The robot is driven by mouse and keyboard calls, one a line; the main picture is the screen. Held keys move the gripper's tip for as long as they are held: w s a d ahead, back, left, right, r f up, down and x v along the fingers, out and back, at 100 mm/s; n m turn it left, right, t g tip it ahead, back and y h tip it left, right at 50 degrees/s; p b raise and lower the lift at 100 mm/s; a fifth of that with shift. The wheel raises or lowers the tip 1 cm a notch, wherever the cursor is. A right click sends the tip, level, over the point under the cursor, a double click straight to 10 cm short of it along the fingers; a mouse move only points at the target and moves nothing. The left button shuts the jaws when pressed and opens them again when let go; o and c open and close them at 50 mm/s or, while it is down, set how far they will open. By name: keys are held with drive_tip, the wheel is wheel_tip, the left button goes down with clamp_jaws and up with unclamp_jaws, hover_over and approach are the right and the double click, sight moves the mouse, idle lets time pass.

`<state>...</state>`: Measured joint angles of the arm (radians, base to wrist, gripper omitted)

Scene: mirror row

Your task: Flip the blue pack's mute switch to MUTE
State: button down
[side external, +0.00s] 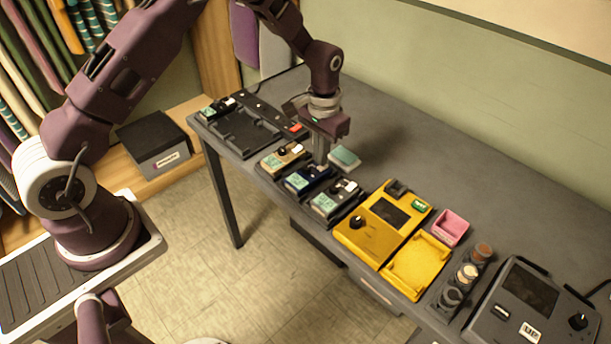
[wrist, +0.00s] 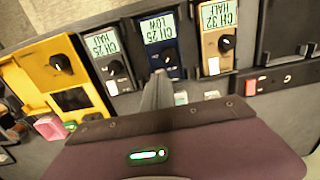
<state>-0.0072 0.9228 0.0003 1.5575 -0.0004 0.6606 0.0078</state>
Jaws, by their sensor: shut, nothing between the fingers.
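The blue pack (wrist: 174,52) stands in the row between a grey pack (wrist: 117,70) and a tan pack (wrist: 215,48). It also shows in the side external view (side external: 303,184). Its screen reads CH 25 LOW, with a black knob below it. My gripper (wrist: 160,76) is shut and empty, its fingertips at the blue pack's end beyond the knob. They cover the spot where the neighbouring packs show a white switch, so the blue pack's mute switch and its position are hidden. I cannot tell whether the fingertips touch the pack.
The grey and tan packs sit close on either side. A yellow unit (side external: 372,236), a pink bin (side external: 451,229) and a dark console (side external: 526,306) stand to the right in the side external view. A black tray (side external: 243,135) lies left. The table behind the packs is mostly clear.

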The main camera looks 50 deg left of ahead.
drive_tip(key=shift+f, duration=0.8)
drive_tip(key=shift+r, duration=3.55)
wheel_tip(320, 180, up, 12)
drive_tip(key=t, duration=0.1)
hover_over(306, 181)
drive_tip(key=s+r+t, duration=0.2)
drive_tip(key=s+r, duration=0.6)
drive_tip(key=s, duration=0.2)
drive_tip(key=s+r+t, duration=0.1)
drive_tip(key=s+t, duration=0.1)
drive_tip(key=s, duration=1.3)
drive_tip(key=shift+s+r+t, duration=0.2)
drive_tip(key=shift+s+t, duration=0.1)
drive_tip(key=shift+s, duration=0.1)
